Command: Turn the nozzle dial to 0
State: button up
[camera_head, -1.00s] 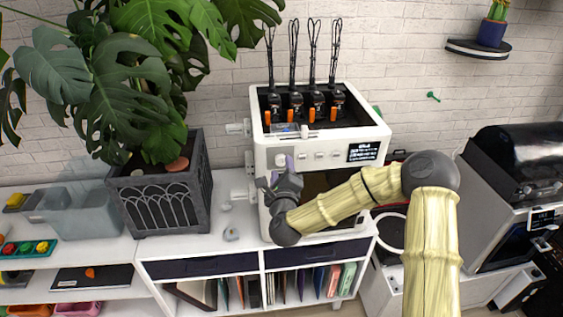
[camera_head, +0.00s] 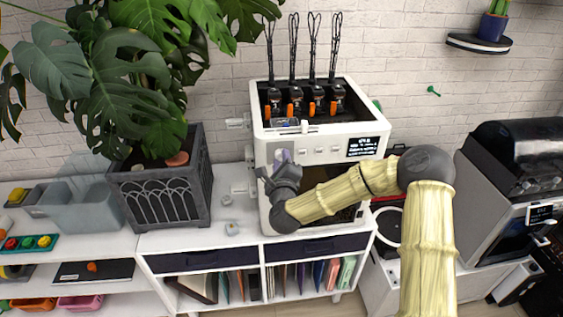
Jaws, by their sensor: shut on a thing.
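The white 3D printer (camera_head: 260,128) stands on the white cabinet, with a row of controls and a small dark screen (camera_head: 362,147) on its front. The round nozzle dial (camera_head: 281,156) is at the left end of that front panel. My gripper (camera_head: 279,163) is at the dial and shut on it, reaching from below with the arm coming in from the right. The fingers cover part of the dial, so its pointer and marks cannot be read.
A large potted plant in a grey planter (camera_head: 160,200) stands left of the printer. A black-topped machine (camera_head: 520,165) stands at the right. The white cabinet top (camera_head: 195,238) in front is mostly clear, with small pieces on it.

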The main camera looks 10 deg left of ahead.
jog(key=shift+f+n+b, duration=0.1)
jog(key=shift+n+b, duration=0.2)
jog(key=shift+b, duration=0.05)
jog(key=n+b, duration=0.3)
jog(key=b, duration=0.1)
jog(key=shift+f, duration=0.2)
jog(key=n+b, duration=0.3)
jog(key=n, duration=0.1)
jog(key=shift+t+y+b, duration=0.3)
jog(key=shift+t+b, duration=0.1)
jog(key=n+b, duration=0.3)
jog(key=n, duration=0.1)
jog(key=shift+b, duration=0.4)
jog(key=shift+r+n+y+b, duration=0.1)
jog(key=shift+n+y+b, duration=0.2)
jog(key=shift+n+b, duration=1)
jog(key=shift+n, duration=0.3)
jog(key=o, duration=1)
jog(key=shift+r, duration=0.1)
jog(key=shift+c, duration=0.2)
jog(key=shift+s+d, duration=0.1)
